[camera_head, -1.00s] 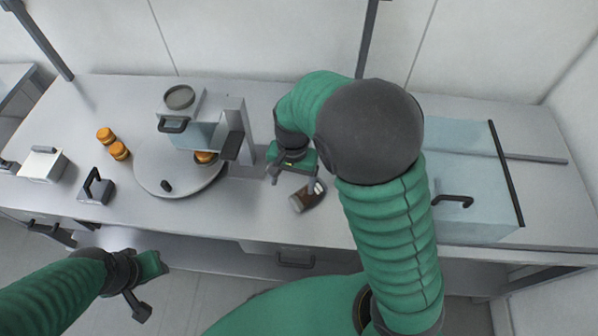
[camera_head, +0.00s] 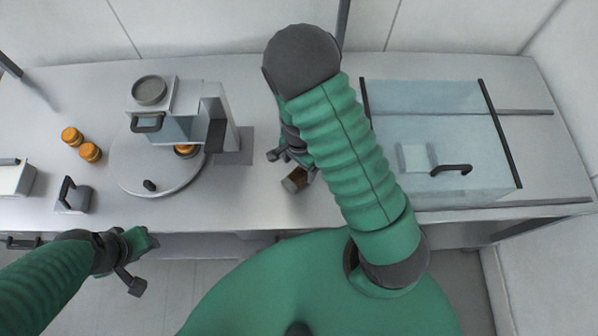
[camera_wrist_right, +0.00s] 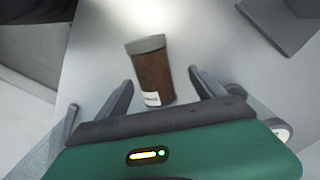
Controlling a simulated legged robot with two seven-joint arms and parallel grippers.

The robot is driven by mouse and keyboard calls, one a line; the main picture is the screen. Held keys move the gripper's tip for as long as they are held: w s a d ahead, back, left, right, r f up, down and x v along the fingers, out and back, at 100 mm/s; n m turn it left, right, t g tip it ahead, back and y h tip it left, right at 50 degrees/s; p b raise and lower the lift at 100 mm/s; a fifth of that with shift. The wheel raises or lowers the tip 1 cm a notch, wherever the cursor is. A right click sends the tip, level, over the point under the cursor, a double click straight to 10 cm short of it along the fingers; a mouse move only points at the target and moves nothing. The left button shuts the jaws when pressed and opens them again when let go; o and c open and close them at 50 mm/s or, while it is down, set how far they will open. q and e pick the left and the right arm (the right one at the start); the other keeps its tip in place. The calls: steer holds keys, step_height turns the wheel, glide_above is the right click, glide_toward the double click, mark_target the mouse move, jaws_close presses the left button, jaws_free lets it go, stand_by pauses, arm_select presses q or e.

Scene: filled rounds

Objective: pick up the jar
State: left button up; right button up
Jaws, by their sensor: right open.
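The jar (camera_wrist_right: 152,73) is brown with a grey lid and a white label. In the right wrist view it lies between the two fingers of my right gripper (camera_wrist_right: 162,80), with a gap on both sides. In the head view the jar (camera_head: 295,180) is near the table's front edge, partly hidden by my right arm. My right gripper (camera_head: 287,156) is open there, mostly hidden by the arm. My left gripper (camera_head: 143,262) is in front of the table at lower left, away from the jar; its jaws are not clear.
A machine (camera_head: 190,110) stands on a round base (camera_head: 125,172) left of the jar. Orange-brown jars (camera_head: 90,152) stand farther left. A clear box with a black handle (camera_head: 430,120) is at right. The table around the jar (camera_head: 250,200) is free.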

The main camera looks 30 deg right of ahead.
mark_target(301, 171)
steer(key=f, duration=0.1)
steer(key=s+f, duration=0.1)
steer(key=shift+d+f, duration=0.15)
steer(key=shift+f, duration=0.2)
steer(key=shift+s+f, duration=0.15)
steer(key=shift+f, duration=0.15)
steer(key=shift+w+f, duration=0.1)
steer(key=shift+w, duration=0.2)
steer(key=c, duration=0.9)
steer(key=shift+s, duration=0.15)
steer(key=c, duration=0.5)
steer(key=shift+c, duration=1.3)
arm_select(q)
steer(key=shift+s+d+r, duration=0.1)
steer(key=shift+s+r, duration=0.3)
steer(key=shift+s, duration=0.15)
arm_select(e)
jaws_close()
